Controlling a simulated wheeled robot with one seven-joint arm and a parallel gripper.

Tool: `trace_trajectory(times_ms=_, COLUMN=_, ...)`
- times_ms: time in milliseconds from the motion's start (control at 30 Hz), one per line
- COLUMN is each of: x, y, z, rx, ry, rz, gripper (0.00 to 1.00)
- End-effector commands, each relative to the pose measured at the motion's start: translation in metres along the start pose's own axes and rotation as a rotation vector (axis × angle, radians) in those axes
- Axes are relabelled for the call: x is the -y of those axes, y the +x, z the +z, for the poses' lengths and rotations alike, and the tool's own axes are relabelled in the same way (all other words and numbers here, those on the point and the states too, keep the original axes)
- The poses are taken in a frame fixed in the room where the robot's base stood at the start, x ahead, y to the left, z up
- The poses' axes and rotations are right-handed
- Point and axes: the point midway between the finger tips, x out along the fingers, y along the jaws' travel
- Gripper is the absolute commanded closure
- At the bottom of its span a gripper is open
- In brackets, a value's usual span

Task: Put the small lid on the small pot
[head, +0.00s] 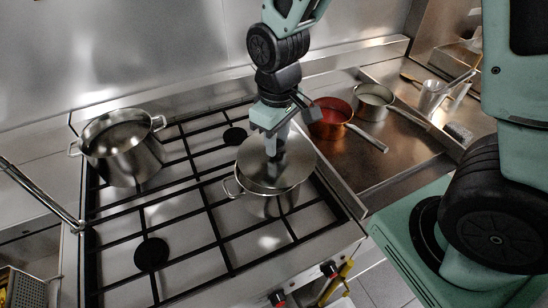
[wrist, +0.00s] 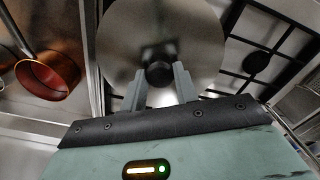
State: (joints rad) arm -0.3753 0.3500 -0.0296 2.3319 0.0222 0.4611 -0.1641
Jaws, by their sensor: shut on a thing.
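The small lid (head: 292,158) is a round steel disc with a dark knob (wrist: 160,74). My gripper (head: 272,148) points down at it from above and is shut on the knob; in the wrist view both fingers of my gripper (wrist: 160,82) stand beside the knob. The small pot (head: 272,206) is steel, with a loop handle at its left, and stands on the front right of the hob under the lid. The lid hides most of the pot's opening. I cannot tell whether the lid touches the rim or hovers just above it.
A larger open steel pot (head: 130,160) stands on the hob's left side. A copper saucepan (head: 332,118) and a steel saucepan (head: 374,102) stand on the counter at right. A steel container (head: 432,98) is farther right. The hob's front left grate (head: 190,235) is free.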

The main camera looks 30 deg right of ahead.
Motion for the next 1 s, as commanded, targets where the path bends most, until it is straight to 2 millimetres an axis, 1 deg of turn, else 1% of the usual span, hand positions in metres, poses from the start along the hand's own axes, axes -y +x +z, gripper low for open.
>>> trace_trajectory(times_ms=100, x=0.000, y=0.016, z=0.001, rx=0.003, ry=0.000, rz=0.000, gripper=1.00)
trace_trajectory(times_ms=333, x=0.000, y=0.033, z=0.000, rx=0.002, ry=0.001, rz=0.000, gripper=1.00)
trace_trajectory(times_ms=500, x=0.000, y=0.056, z=0.001, rx=0.004, ry=0.002, rz=0.000, gripper=1.00)
trace_trajectory(times_ms=600, x=0.000, y=0.064, z=0.000, rx=0.001, ry=0.002, rz=0.000, gripper=1.00)
trace_trajectory(times_ms=867, x=0.000, y=0.069, z=0.000, rx=-0.001, ry=0.001, rz=0.001, gripper=1.00)
trace_trajectory(times_ms=900, x=0.000, y=0.069, z=0.000, rx=0.000, ry=0.001, rz=0.000, gripper=0.62)
trace_trajectory(times_ms=933, x=0.000, y=0.069, z=0.000, rx=0.000, ry=0.001, rz=0.000, gripper=0.54)
trace_trajectory(times_ms=967, x=0.000, y=0.069, z=0.000, rx=0.000, ry=0.001, rz=0.000, gripper=0.48)
trace_trajectory(times_ms=1000, x=0.000, y=0.069, z=0.000, rx=0.000, ry=0.001, rz=0.000, gripper=0.48)
